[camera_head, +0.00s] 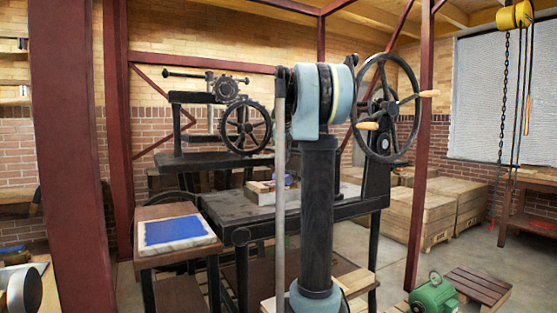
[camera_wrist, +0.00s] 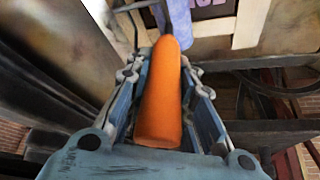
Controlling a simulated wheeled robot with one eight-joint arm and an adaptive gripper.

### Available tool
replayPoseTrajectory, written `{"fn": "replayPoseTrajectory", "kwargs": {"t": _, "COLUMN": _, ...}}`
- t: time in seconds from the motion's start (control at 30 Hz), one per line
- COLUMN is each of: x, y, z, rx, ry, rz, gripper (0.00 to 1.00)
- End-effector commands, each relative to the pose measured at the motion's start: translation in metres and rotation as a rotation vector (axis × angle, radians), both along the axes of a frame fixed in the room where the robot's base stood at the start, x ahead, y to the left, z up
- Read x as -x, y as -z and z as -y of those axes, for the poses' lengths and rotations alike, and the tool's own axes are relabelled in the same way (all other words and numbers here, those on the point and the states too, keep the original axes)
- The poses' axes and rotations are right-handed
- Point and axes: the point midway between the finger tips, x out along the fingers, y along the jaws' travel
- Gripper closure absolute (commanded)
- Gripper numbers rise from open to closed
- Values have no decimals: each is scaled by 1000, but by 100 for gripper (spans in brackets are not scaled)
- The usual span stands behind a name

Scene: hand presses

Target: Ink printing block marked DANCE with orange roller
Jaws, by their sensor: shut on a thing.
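My gripper (camera_wrist: 166,75) is shut on the orange handle of the roller (camera_wrist: 160,105), which points away from the wrist camera. A thin metal frame shows past the handle's far end; the roller's drum is not clearly seen. At the top edge of the wrist view, beyond the handle, is a dark purple printing block (camera_wrist: 208,8) with pale lettering, cut off by the frame, so I cannot read the whole word. In the head view my arm hides the gripper and roller. A small framed item (camera_head: 259,194) lies on the press bed just left of my arm, partly hidden.
A blue ink slab (camera_head: 172,230) lies on a small wooden table at left. The black press bed (camera_head: 228,209) stands behind my arm, with a large handwheel (camera_head: 386,152) at right. Red posts stand left and right. Crates (camera_head: 400,208) and a green motor (camera_head: 434,297) are at right.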

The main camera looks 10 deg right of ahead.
Motion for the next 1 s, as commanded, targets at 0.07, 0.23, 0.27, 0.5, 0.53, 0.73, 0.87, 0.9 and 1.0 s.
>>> {"fn": "replayPoseTrajectory", "kwargs": {"t": 0.07, "x": 0, "y": 0, "z": 1, "rx": 0, "ry": 0, "rz": 0, "gripper": 99}}
{"fn": "replayPoseTrajectory", "kwargs": {"t": 0.23, "x": -3, "y": -1, "z": 8, "rx": 0, "ry": -1, "rz": 0, "gripper": 99}}
{"fn": "replayPoseTrajectory", "kwargs": {"t": 0.27, "x": -3, "y": -1, "z": 9, "rx": 0, "ry": 0, "rz": 0, "gripper": 99}}
{"fn": "replayPoseTrajectory", "kwargs": {"t": 0.5, "x": -8, "y": -1, "z": 24, "rx": 1, "ry": 0, "rz": 1, "gripper": 99}}
{"fn": "replayPoseTrajectory", "kwargs": {"t": 0.53, "x": -9, "y": -1, "z": 26, "rx": 1, "ry": 0, "rz": 1, "gripper": 99}}
{"fn": "replayPoseTrajectory", "kwargs": {"t": 0.73, "x": -11, "y": -1, "z": 32, "rx": 0, "ry": 0, "rz": 1, "gripper": 99}}
{"fn": "replayPoseTrajectory", "kwargs": {"t": 0.87, "x": -10, "y": -1, "z": 29, "rx": 1, "ry": -1, "rz": 1, "gripper": 99}}
{"fn": "replayPoseTrajectory", "kwargs": {"t": 0.9, "x": -9, "y": -1, "z": 27, "rx": 1, "ry": -2, "rz": 1, "gripper": 99}}
{"fn": "replayPoseTrajectory", "kwargs": {"t": 1.0, "x": -7, "y": 0, "z": 21, "rx": 1, "ry": -3, "rz": 1, "gripper": 99}}
